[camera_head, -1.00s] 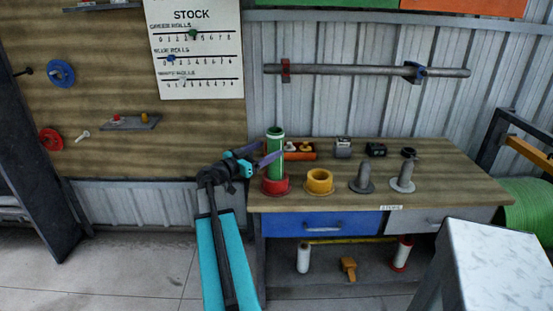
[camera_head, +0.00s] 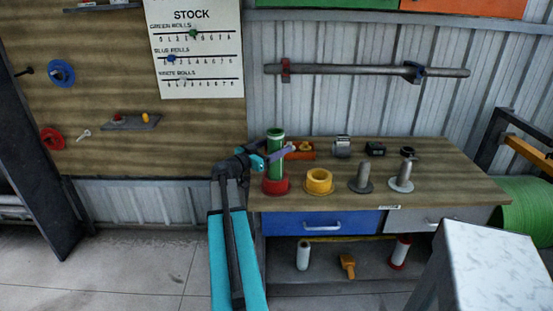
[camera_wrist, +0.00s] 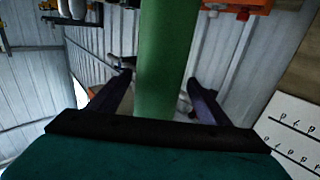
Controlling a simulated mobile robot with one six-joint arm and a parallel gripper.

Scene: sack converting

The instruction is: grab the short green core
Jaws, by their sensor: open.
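The green core (camera_head: 275,138) is an upright green tube standing in a red flanged holder (camera_head: 275,187) at the left end of the workbench. My gripper (camera_head: 277,156) is at the upper half of the core, reaching in from the left. In the wrist view the core (camera_wrist: 168,40) runs between the two purple fingers of my gripper (camera_wrist: 158,80), one on each side. The fingers are open, and gaps show between them and the core. Part of the core is hidden behind a finger in the head view.
On the workbench (camera_head: 450,185), a yellow ring (camera_head: 318,181) and two grey spindles (camera_head: 362,178) stand right of the red holder. An orange tray (camera_head: 301,151) lies just behind the core. A wall bar (camera_head: 350,70) hangs above. A white-topped block (camera_head: 490,262) stands at front right.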

